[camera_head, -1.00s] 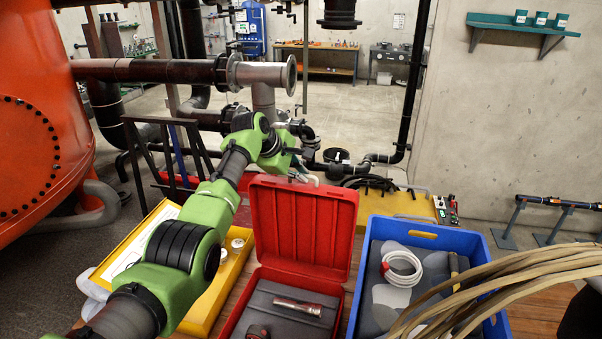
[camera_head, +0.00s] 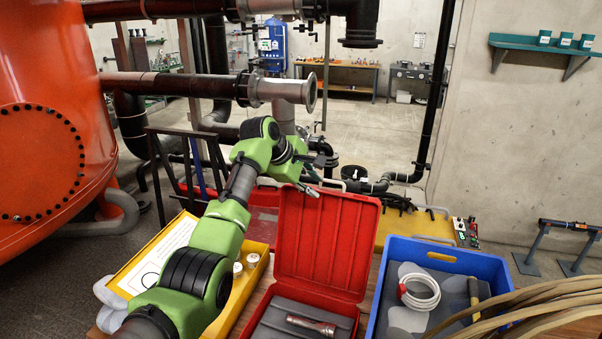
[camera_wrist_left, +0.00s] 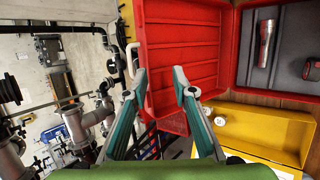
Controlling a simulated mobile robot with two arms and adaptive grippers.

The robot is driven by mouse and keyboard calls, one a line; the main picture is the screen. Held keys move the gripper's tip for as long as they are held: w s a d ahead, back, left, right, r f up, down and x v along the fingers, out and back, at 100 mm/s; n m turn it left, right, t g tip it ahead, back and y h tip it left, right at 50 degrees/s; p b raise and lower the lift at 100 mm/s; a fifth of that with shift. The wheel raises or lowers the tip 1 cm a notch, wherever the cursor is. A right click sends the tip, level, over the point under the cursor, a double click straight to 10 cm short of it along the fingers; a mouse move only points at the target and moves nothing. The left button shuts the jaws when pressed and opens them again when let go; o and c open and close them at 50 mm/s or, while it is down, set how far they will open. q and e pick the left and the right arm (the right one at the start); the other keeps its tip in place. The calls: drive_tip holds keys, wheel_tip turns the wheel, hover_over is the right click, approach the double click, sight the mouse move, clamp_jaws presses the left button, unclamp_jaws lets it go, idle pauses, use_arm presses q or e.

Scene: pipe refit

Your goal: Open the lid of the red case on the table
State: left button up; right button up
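The red case (camera_head: 362,295) stands on the table with its lid (camera_head: 325,240) raised and leaning back, so the grey inside is visible. A flashlight (camera_head: 311,325) lies in the case. The lid fills the upper middle of the left wrist view (camera_wrist_left: 185,45). My left gripper (camera_head: 315,175) is at the lid's top edge, toward its left corner. In the left wrist view its fingers (camera_wrist_left: 160,82) are apart with the lid's edge region between or beyond them; I cannot tell whether they touch it. My right gripper is not in view.
A yellow tray (camera_head: 240,318) with white round items is left of the case. A blue crate (camera_head: 440,250) with a white hose coil (camera_head: 419,291) is on the right. Beige cables (camera_head: 540,305) cross the lower right. Pipes stand behind the table.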

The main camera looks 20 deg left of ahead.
use_arm(q)
drive_tip(key=v, duration=0.7)
drive_tip(key=shift+s+a+r, duration=0.2)
drive_tip(key=shift+s+r, duration=0.05)
